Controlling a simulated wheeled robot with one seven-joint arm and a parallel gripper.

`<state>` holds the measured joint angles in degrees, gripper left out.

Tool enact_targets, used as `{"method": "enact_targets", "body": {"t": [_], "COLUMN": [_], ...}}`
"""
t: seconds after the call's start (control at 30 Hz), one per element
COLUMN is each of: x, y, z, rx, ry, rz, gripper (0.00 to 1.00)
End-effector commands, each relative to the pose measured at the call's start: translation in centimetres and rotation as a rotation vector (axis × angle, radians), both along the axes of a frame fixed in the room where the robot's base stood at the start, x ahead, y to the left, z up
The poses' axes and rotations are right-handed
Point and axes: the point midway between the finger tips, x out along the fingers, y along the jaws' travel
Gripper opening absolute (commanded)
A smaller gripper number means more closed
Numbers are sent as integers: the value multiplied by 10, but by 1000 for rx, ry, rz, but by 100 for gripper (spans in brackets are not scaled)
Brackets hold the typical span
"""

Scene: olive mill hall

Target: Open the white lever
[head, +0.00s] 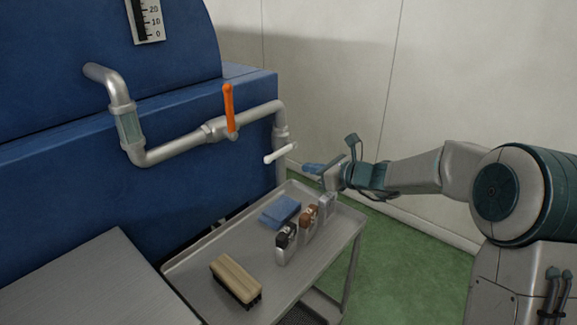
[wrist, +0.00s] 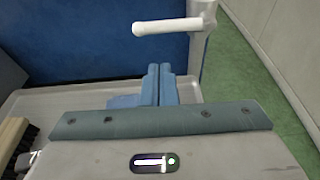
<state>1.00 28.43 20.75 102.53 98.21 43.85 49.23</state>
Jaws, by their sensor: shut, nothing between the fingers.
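The white lever (head: 281,153) sticks out from the vertical end of the grey pipe, above the far end of the metal cart. In the wrist view the white lever (wrist: 168,26) lies roughly level, pointing left from its valve body, beyond my fingertips. My gripper (head: 308,168) is to the right of the lever in the head view, pointing left, with a gap between them. In the wrist view my gripper (wrist: 159,68) has its two blue fingers together with nothing between them.
An orange lever (head: 229,106) stands upright on the horizontal pipe (head: 180,146). A blue tank (head: 50,190) stands behind; green floor (head: 400,260) is open at right.

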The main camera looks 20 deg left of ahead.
Motion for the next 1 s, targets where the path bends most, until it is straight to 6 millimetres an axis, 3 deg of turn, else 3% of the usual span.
{"method": "enact_targets", "body": {"t": [0.17, 0.6, 1.0], "x": [6, 32, 37], "y": [16, 80, 88], "z": [-5, -24, -26], "rx": [0, -1, -2], "ry": [0, -1, -1], "rz": [3, 2, 1], "gripper": [0, 0, 0]}}
